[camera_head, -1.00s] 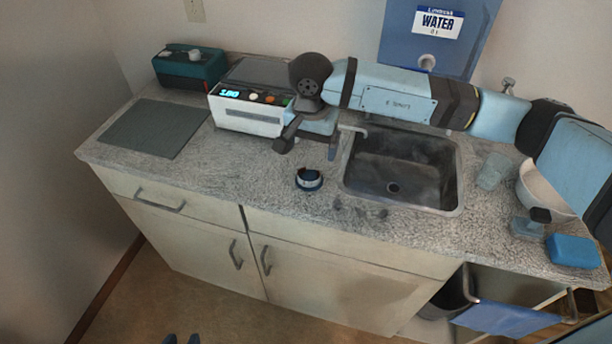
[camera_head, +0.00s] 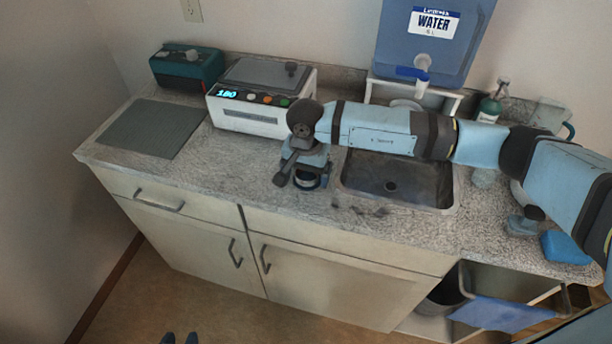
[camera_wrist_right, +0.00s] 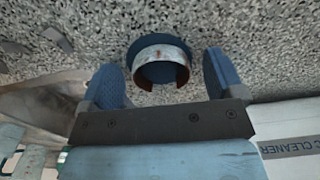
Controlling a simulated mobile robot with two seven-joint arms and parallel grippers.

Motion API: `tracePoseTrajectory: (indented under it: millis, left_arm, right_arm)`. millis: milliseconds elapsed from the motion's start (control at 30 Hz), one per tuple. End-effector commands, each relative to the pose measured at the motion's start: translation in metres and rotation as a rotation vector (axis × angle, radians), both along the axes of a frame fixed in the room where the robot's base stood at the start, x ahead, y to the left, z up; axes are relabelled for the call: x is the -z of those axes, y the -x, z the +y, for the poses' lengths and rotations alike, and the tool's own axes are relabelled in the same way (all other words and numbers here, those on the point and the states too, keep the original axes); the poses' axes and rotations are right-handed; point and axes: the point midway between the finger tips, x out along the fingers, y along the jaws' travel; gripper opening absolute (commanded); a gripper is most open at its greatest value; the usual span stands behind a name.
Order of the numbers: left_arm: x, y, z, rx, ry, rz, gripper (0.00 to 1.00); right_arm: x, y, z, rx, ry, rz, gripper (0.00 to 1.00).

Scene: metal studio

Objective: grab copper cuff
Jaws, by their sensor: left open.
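The copper cuff (camera_wrist_right: 160,54) shows in the right wrist view as a worn, C-shaped band with whitish and copper patches. It sits around or against a round dark-blue piece (camera_wrist_right: 136,44) on the counter; I cannot tell which. My right gripper (camera_head: 302,182) is open above the cuff. In the wrist view its two blue fingers stand apart on either side, with the cuff a little ahead between them and no contact visible. In the head view the gripper partly hides the cuff.
The speckled counter (camera_head: 235,165) is clear left of my right gripper. The white cleaner (camera_head: 252,122) stands behind it, the sink (camera_head: 400,184) to its right. A grey mat (camera_head: 152,129), a teal box (camera_head: 188,68) and a water tank (camera_head: 432,50) stand farther off.

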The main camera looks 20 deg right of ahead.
Motion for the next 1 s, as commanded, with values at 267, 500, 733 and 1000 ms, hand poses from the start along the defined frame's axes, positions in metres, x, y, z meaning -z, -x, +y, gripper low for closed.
tracePoseTrajectory:
  millis: [267,500,733,1000]
  left_arm:
    - [0.0,0.0,0.0,0.0,0.0,0.0,0.43]
    - [0.0,0.0,0.0,0.001,0.001,0.0,0.43]
    - [0.002,0.0,-0.001,0.0,0.001,0.0,0.43]
    - [0.007,0.0,-0.001,-0.002,0.005,0.005,0.43]
  right_arm:
    - [0.0,0.0,0.0,0.0,0.0,0.0,0.35]
    - [-0.001,0.0,0.0,0.0,0.0,0.0,0.35]
    - [-0.017,-0.001,0.0,-0.001,-0.002,-0.003,0.35]
    - [-0.079,-0.001,0.0,-0.001,-0.002,-0.006,0.35]
